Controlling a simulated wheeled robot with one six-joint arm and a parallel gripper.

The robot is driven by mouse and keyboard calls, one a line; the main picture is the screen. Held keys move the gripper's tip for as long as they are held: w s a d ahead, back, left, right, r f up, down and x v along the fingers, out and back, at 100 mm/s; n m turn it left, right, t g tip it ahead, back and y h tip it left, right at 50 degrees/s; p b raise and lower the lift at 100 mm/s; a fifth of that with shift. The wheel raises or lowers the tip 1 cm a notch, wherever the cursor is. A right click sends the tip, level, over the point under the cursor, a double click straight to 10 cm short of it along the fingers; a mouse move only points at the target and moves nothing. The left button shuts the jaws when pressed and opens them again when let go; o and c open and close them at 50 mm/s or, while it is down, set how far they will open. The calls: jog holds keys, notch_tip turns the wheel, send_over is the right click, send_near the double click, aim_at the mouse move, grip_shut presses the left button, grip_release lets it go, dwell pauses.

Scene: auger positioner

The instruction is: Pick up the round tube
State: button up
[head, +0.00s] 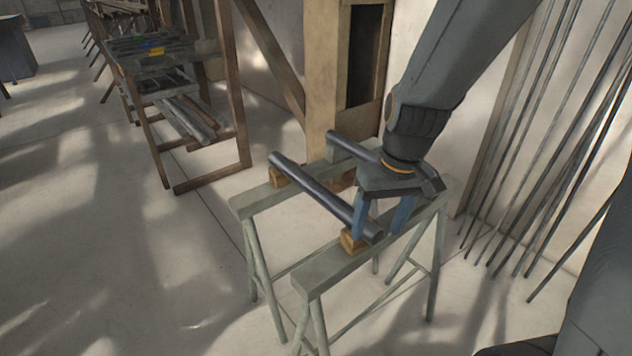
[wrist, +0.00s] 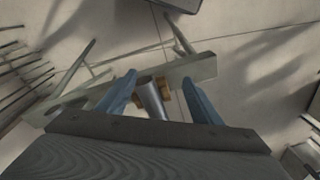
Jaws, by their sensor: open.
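The round tube (head: 318,192) is a dark grey cylinder. It lies across two grey-green sawhorses on wooden blocks, with its near end by a block (head: 351,241). My gripper (head: 382,232) points down at that near end, with two blue fingers apart. In the wrist view the tube (wrist: 152,98) shows between the two fingers of my gripper (wrist: 160,84), and its far length is hidden by the gripper body. The fingers are open; I cannot tell whether either touches the tube. A second dark bar (head: 352,148) lies behind, partly hidden by my gripper.
The near sawhorse (head: 322,272) and far sawhorse (head: 248,202) stand on a pale floor. Several thin rods (head: 535,150) lean on the wall at the right. A wooden post (head: 322,65) stands behind, and a loaded rack (head: 165,90) at the back left.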

aim_at(319, 185)
jog(key=w+a+n+t+p, duration=0.1)
jog(key=w+a, duration=0.1)
jog(key=w, duration=0.4)
jog(key=w+a+n+t+y+p, duration=0.1)
jog(key=w+a+n+p, duration=0.1)
jog(key=w, duration=0.5)
jog(key=w+a+n+p, duration=0.2)
jog(key=w+a, duration=0.2)
jog(key=w, duration=0.2)
jog(key=shift+w+r+t+y, duration=0.15)
jog(key=shift+w+t+y, duration=0.05)
jog(key=shift+t+y, duration=0.2)
jog(key=shift+w+a, duration=0.2)
jog(key=shift+w, duration=0.15)
jog(key=shift+x, duration=0.95)
jog(key=shift+p+x, duration=0.65)
jog(key=shift+x, duration=2.4)
jog(key=shift+s, duration=0.1)
jog(key=shift+c, duration=0.3)
grip_shut()
